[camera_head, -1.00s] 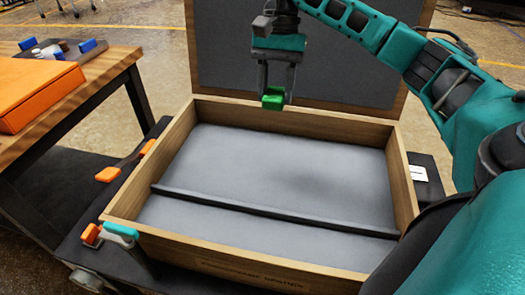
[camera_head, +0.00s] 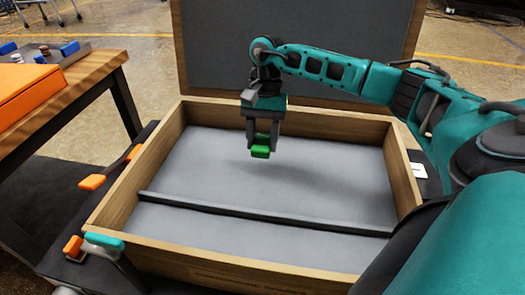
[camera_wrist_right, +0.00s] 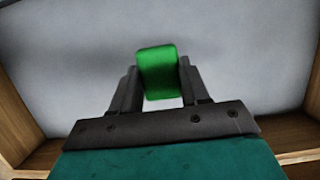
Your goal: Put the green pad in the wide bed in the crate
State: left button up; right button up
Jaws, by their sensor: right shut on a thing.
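The green pad (camera_head: 260,151) is held between the fingers of my right gripper (camera_head: 263,143), which is shut on it. The wooden crate (camera_head: 107,207) stands open with a grey lining. A dark divider (camera_head: 265,214) splits it into a wide bed (camera_head: 335,178) at the back and a narrower bed (camera_head: 230,230) at the front. The pad hangs above the wide bed, apart from its floor. In the right wrist view the pad (camera_wrist_right: 157,72) sticks out past the fingertips, over grey lining. My left gripper is not in view.
The crate's raised lid (camera_head: 290,45) stands behind it. A wooden table (camera_head: 90,78) with an orange box (camera_head: 35,92) is at the left. Orange latches (camera_head: 92,182) and a teal-topped part (camera_head: 103,242) sit by the crate's left side. Both beds look empty.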

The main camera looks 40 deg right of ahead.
aim_at(262, 166)
notch_tip(262, 166, down, 5)
jog(key=shift+f+b, duration=0.2)
jog(key=shift+b, duration=0.4)
jog(key=shift+f, duration=0.1)
jog(key=o, duration=1)
